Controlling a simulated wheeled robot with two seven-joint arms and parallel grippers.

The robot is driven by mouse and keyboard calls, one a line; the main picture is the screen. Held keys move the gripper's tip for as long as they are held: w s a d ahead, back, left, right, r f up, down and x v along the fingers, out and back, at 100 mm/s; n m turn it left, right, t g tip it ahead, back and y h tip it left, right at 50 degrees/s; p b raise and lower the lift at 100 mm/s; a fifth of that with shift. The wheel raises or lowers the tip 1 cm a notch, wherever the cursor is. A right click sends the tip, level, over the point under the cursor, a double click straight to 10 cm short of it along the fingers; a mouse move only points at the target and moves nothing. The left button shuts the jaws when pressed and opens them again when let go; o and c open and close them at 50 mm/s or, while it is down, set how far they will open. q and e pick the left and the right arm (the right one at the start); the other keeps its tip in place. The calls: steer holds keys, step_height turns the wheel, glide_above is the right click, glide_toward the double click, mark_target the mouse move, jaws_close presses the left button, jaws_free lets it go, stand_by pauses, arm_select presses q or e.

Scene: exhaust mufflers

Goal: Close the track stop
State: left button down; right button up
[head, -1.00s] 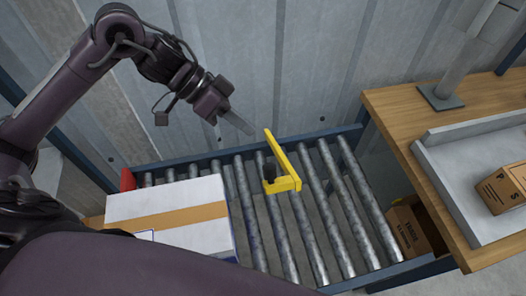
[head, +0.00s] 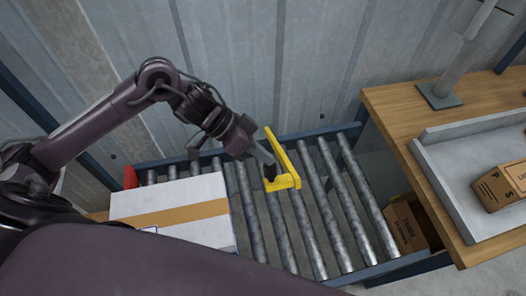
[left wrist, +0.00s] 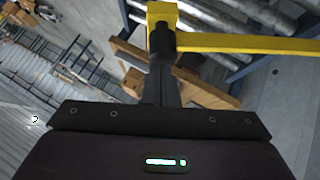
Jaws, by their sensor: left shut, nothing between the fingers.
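The yellow track stop (head: 283,155) is an L-shaped bar on the roller conveyor (head: 315,205). Its long arm runs toward the back rail, and its short part with a dark pivot sits over the rollers. My left gripper (head: 266,160) is shut and empty, its fingertips right beside the stop's left side, near the dark pivot. In the left wrist view the shut fingers (left wrist: 161,85) point at the yellow post, and the yellow bar (left wrist: 250,44) stretches off to the right. Whether they touch cannot be told. My right gripper is not in view.
A white box with a tan tape band (head: 172,211) lies on the rollers left of the stop. A red piece (head: 130,177) is at the conveyor's left end. A wooden table (head: 400,105) with a grey tray (head: 440,155) stands at right. The rollers right of the stop are clear.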

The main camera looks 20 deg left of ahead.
arm_select(q)
steer(key=s+d+f+b, duration=0.2)
steer(key=s+f, duration=0.1)
steer(key=f, duration=0.3)
steer(key=s+d+f+t+b, duration=0.1)
steer(key=s+d+f+b, duration=0.1)
steer(key=f, duration=0.4)
steer(key=shift+s+d+m+y+b, duration=0.3)
steer(key=shift+s+y+b, duration=0.1)
steer(key=shift+s+b, duration=0.4)
steer(key=shift+f, duration=0.1)
